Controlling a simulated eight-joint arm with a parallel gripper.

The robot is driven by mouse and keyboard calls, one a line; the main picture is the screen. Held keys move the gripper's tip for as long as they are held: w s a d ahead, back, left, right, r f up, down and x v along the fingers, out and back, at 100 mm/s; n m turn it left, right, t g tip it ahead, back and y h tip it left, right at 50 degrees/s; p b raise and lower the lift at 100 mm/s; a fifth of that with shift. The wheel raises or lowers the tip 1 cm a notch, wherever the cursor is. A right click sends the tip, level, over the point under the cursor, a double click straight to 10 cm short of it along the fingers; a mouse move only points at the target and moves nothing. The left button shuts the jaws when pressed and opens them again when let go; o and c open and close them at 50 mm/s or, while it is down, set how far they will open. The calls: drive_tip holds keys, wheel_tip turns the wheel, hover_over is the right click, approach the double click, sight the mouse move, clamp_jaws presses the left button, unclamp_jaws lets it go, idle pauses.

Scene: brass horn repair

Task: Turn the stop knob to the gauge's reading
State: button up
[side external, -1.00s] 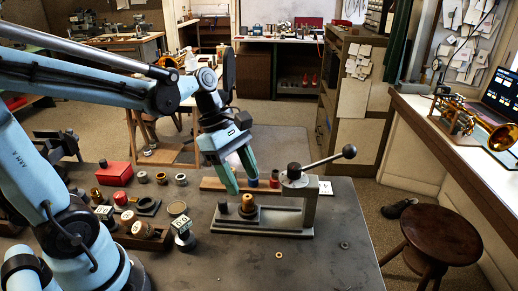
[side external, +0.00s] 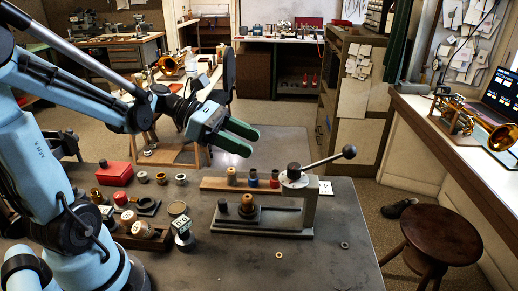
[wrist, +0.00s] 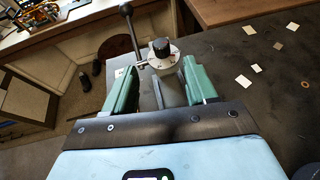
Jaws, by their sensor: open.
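The stop knob (side external: 294,170) is a black knob on a pale round dial, on top of the press's post (side external: 309,212). In the wrist view the knob (wrist: 160,47) shows between my fingers, beyond their tips, with a small red mark on its dial. A gauge with a small pale display (side external: 184,224) stands on the bench left of the press; its digits are too small to read surely. My gripper (side external: 246,140) is open and empty, raised behind and left of the knob, apart from it. It also shows in the wrist view (wrist: 158,66).
A long lever (side external: 325,160) with a black ball sticks out right from the post. A wooden rail (side external: 212,184) behind the press carries brass, blue and red pieces. A brass piece (side external: 247,200) stands on the press base. Rings and a red box (side external: 115,174) lie left. The bench's front right is mostly clear.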

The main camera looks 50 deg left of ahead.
sight(290, 165)
drive_tip(key=x, duration=1.2)
drive_tip(key=shift+w+f, duration=0.1)
drive_tip(key=shift+f, duration=0.3)
drive_tip(key=c, duration=1)
